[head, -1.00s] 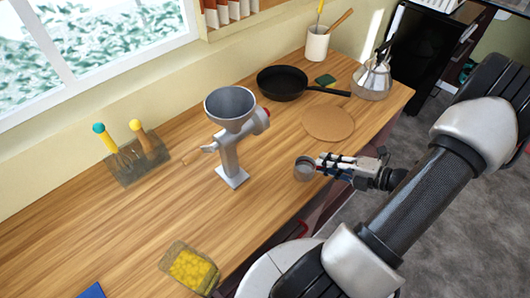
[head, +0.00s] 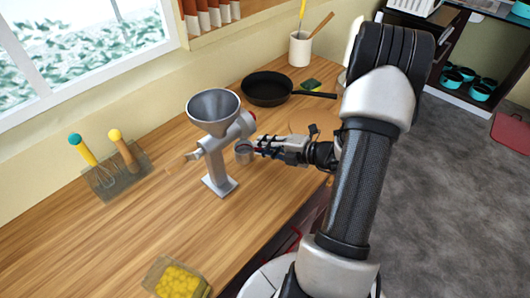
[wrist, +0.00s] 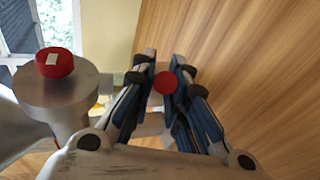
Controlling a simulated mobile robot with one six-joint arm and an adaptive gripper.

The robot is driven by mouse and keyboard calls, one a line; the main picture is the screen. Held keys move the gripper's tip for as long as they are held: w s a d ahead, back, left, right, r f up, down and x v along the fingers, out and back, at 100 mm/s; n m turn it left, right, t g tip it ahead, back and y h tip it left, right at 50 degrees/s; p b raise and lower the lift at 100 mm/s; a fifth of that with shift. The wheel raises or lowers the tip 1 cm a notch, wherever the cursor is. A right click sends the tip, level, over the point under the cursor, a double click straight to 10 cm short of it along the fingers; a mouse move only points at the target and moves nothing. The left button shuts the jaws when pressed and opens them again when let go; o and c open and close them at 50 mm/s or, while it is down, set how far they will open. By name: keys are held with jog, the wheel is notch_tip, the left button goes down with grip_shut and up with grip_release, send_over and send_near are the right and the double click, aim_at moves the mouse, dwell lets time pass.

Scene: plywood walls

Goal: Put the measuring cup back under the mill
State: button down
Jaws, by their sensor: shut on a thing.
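The grey metal mill (head: 217,158) with its wide funnel stands upright on the wooden counter. In the wrist view its body (wrist: 62,95) with a red knob is at the left. My gripper (head: 257,149) reaches in from the right and is shut on the small grey measuring cup (head: 244,153). The cup is just right of the mill's post, below the red-knobbed part. I cannot tell whether it touches the mill. In the wrist view a red round end (wrist: 165,83) shows between the fingers (wrist: 165,95), with the cup mostly hidden.
A black pan (head: 268,89), a round board (head: 308,121) and a utensil crock (head: 300,48) stand farther back. A utensil holder (head: 118,178) is at left and a box of yellow things (head: 177,280) at front. The counter's front edge runs below my arm.

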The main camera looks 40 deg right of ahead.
jog(key=shift+d+f+b, duration=0.1)
jog(key=shift+f+b, duration=0.2)
jog(key=shift+f, duration=0.85)
jog(key=shift+f, duration=0.25)
jog(key=c, duration=1.6)
grip_release()
jog(key=shift+r, duration=0.2)
jog(key=shift+s+d+r, duration=0.1)
jog(key=shift+s+r, duration=0.1)
jog(key=shift+s, duration=0.15)
jog(key=p+v, duration=0.3)
jog(key=v, duration=0.8)
jog(key=shift+s, duration=0.15)
jog(key=shift+f, duration=0.1)
